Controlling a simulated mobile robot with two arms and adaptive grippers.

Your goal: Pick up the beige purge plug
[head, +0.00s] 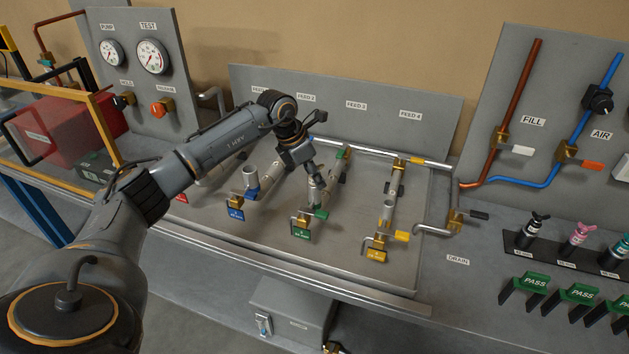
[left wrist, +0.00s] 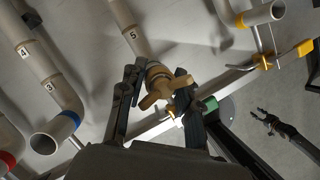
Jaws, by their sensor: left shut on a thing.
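The beige purge plug (left wrist: 157,93) has a winged handle and shows in the left wrist view between the fingers of my left gripper (left wrist: 154,100). My left gripper is shut on it. The plug lines up with the open end of a grey pipe (left wrist: 128,22); I cannot tell whether it is seated in it. In the head view my left gripper (head: 317,172) is over the upright pipe end (head: 315,192) of the green-marked feed line, and the plug is hidden there. My right gripper (left wrist: 265,119) shows at the right of the left wrist view, fingers apart and empty.
Pipe ends with blue (head: 250,180) and yellow (head: 388,210) marks stand on either side. Green (head: 302,233) and yellow (head: 376,254) tagged valves lie in front. The tray's front right is clear.

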